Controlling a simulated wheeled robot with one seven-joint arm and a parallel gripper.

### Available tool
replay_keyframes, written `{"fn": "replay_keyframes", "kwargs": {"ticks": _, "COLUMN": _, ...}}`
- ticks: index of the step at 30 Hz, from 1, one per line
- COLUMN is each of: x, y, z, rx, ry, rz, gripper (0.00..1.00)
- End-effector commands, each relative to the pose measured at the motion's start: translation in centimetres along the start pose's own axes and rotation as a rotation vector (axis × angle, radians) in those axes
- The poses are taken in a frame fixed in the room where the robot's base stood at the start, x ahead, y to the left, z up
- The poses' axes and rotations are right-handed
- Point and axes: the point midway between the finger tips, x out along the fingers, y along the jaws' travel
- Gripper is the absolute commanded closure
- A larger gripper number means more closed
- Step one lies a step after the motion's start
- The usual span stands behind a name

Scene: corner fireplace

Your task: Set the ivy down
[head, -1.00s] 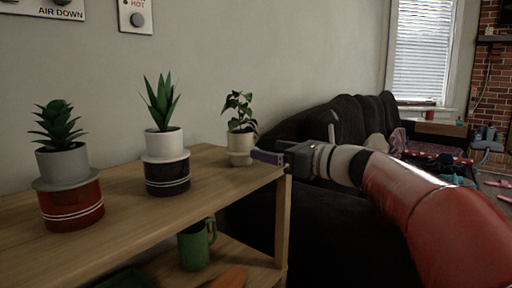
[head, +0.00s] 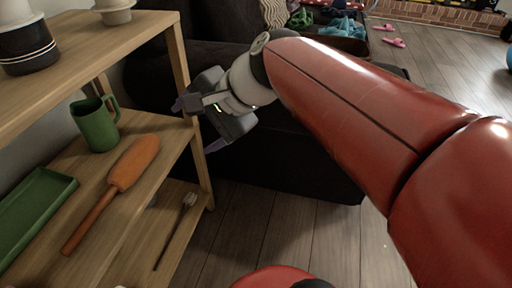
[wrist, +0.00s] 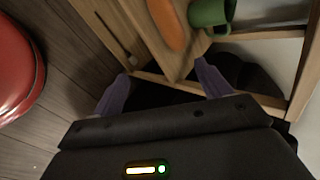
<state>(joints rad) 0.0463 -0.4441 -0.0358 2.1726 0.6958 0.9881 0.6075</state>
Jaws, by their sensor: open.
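The ivy's pale pot (head: 114,12) stands on the top board of the wooden shelf (head: 95,42), near its right end. Its leaves are cut off by the top edge of the head view. My gripper (head: 194,124) is open and empty, apart from the pot and lower than it. It is at the shelf's right end, close to the middle board's front corner. In the wrist view, its two purple fingers (wrist: 161,72) are spread, with the shelf's wood beyond them and nothing held.
The middle board holds a green mug (head: 95,124), an orange brush-like thing (head: 130,165) and a green tray (head: 35,205). A black-banded pot (head: 25,48) stands left of the ivy. A dark sofa (head: 290,150) is behind my arm.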

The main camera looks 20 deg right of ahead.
Motion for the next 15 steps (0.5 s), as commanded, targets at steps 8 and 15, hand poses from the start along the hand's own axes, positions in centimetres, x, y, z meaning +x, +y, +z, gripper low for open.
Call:
{"fn": "replay_keyframes", "kwargs": {"ticks": 8, "x": -1.6, "y": 13.8, "z": -0.7, "rx": -0.873, "ry": 0.192, "rz": 0.422, "gripper": 0.23}}
{"fn": "replay_keyframes", "kwargs": {"ticks": 15, "x": -2.3, "y": 16.2, "z": -1.4, "rx": -1.075, "ry": 0.208, "rz": 0.537, "gripper": 0.23}}
